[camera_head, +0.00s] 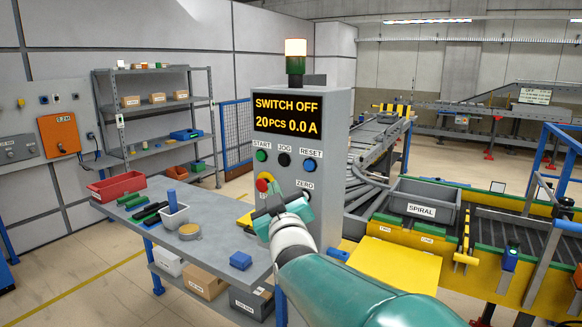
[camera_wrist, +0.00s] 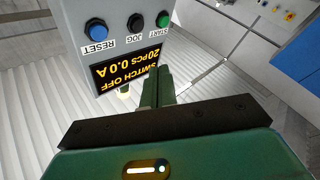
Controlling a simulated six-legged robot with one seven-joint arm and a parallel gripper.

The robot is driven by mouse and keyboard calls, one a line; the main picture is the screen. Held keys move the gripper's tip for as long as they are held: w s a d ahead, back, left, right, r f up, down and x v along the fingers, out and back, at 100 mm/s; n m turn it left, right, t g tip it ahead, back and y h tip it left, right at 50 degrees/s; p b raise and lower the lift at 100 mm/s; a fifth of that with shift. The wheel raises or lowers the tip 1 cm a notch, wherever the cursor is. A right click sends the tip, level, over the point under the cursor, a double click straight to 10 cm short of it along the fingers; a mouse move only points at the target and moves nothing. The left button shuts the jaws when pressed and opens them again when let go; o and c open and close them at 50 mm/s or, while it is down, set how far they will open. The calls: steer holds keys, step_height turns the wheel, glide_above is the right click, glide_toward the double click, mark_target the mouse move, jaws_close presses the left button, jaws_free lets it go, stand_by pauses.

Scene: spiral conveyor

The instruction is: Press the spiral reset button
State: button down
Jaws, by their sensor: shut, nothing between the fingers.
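The control cabinet (camera_head: 335,190) stands in the middle of the head view. Its display (camera_head: 287,115) reads "SWITCH OFF 20PCS 0.0 A". The blue button (camera_head: 310,163) labelled RESET is at the right of the upper button row. The RESET button (camera_wrist: 96,29) also shows upside down at the upper left in the wrist view. My gripper (camera_head: 274,199) is in front of the lower panel, below and left of the RESET button in the picture. Its fingers (camera_wrist: 156,88) are together and empty, apart from the button in the wrist view.
The green START button (camera_head: 262,156) and black JOG button (camera_head: 284,159) share the row. A red button (camera_head: 264,182) and ZERO button (camera_head: 307,197) are lower. A cluttered grey table (camera_head: 220,212) is left; a grey SPIRAL bin (camera_head: 421,205) and conveyors are right.

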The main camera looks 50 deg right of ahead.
mark_target(309, 166)
steer(key=shift+s+d+r+h, duration=0.5)
steer(key=shift+s+d+h, duration=0.05)
steer(key=shift+d+h, duration=0.05)
steer(key=shift+d, duration=0.1)
steer(key=shift+w+d, duration=0.2)
steer(key=shift+d, duration=1.95)
steer(key=shift+w+d, duration=0.2)
steer(key=shift+d, duration=1.95)
steer(key=shift+d, duration=0.4)
steer(key=shift+w+d, duration=0.1)
steer(key=shift+d, duration=0.35)
steer(key=shift+a, duration=0.85)
